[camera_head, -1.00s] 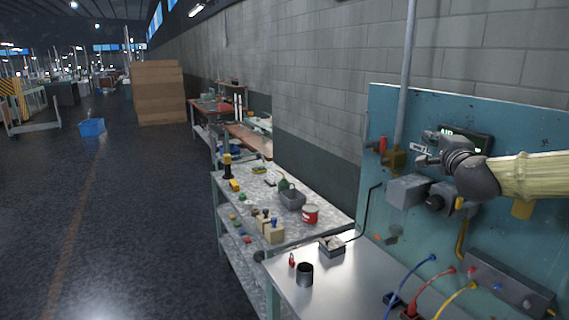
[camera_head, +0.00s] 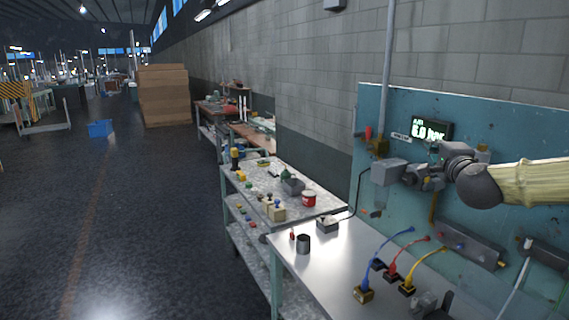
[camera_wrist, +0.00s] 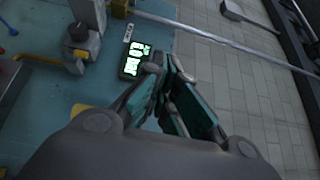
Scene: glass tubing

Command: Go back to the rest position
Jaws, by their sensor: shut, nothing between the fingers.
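My gripper (camera_head: 416,179) is at the right of the head view, in front of the teal panel (camera_head: 487,158), with my pale-sleeved arm coming in from the right edge. In the wrist view my gripper (camera_wrist: 164,72) has its fingers together, with nothing seen between them. A small display (camera_head: 432,130) with green digits is on the panel, just above my gripper; it also shows in the wrist view (camera_wrist: 133,60) beside the fingertips. A grey box (camera_head: 388,172) on the panel is left of my gripper and partly behind it. I cannot tell whether the gripper touches the panel.
A metal table (camera_head: 322,262) below the panel bears a dark cup (camera_head: 303,244) and blue, red and yellow cables. A grey pipe (camera_head: 389,50) runs up the wall. A workbench (camera_head: 262,188) with small items stands beyond. The floor (camera_head: 150,220) at left is open.

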